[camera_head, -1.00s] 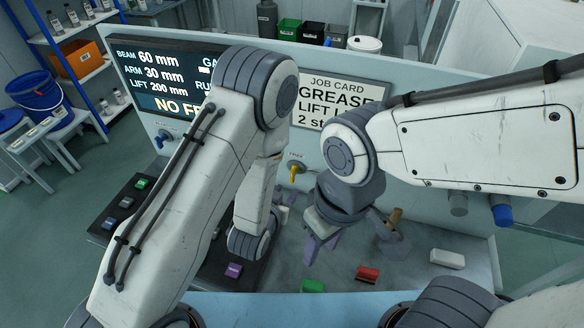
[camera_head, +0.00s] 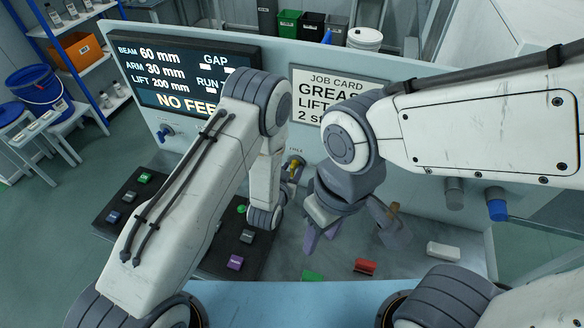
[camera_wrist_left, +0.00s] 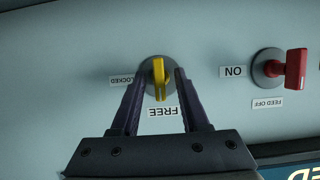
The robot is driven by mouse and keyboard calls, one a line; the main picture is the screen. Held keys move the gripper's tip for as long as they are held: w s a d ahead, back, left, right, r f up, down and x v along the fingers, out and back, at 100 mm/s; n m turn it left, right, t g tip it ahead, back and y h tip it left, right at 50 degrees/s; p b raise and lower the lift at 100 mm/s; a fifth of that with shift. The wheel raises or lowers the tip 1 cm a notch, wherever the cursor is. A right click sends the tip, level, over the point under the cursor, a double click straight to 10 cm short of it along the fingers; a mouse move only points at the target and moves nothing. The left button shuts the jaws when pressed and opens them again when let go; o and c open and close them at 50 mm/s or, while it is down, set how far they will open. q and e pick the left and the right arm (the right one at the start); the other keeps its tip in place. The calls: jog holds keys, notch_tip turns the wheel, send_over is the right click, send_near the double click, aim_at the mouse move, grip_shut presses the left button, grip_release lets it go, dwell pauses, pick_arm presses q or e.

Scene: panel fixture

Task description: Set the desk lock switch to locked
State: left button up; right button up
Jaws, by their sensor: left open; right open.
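The lock switch is a yellow lever on a round grey base, standing out from the upright panel; it shows in the head view (camera_head: 294,167) and the left wrist view (camera_wrist_left: 158,80). Its lever lies toward the FREE label (camera_wrist_left: 162,112); the LOCKED label (camera_wrist_left: 122,79) is to one side. Both labels read upside down in the wrist view. My left gripper (camera_wrist_left: 159,75) is open, with its dark fingers on either side of the lever and gaps visible; contact cannot be seen. My right gripper (camera_head: 320,240) is open and empty above the desk.
A red switch (camera_wrist_left: 292,69) with ON and FEED OFF labels is beside the lock switch. Red (camera_head: 365,266), green (camera_head: 312,276) and white (camera_head: 444,249) blocks lie on the desk. A dark button box (camera_head: 115,215) is at left; a blue knob (camera_head: 497,208) is at right.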

pick_arm(q)
jog(key=shift+w+f, duration=0.1)
grip_shut()
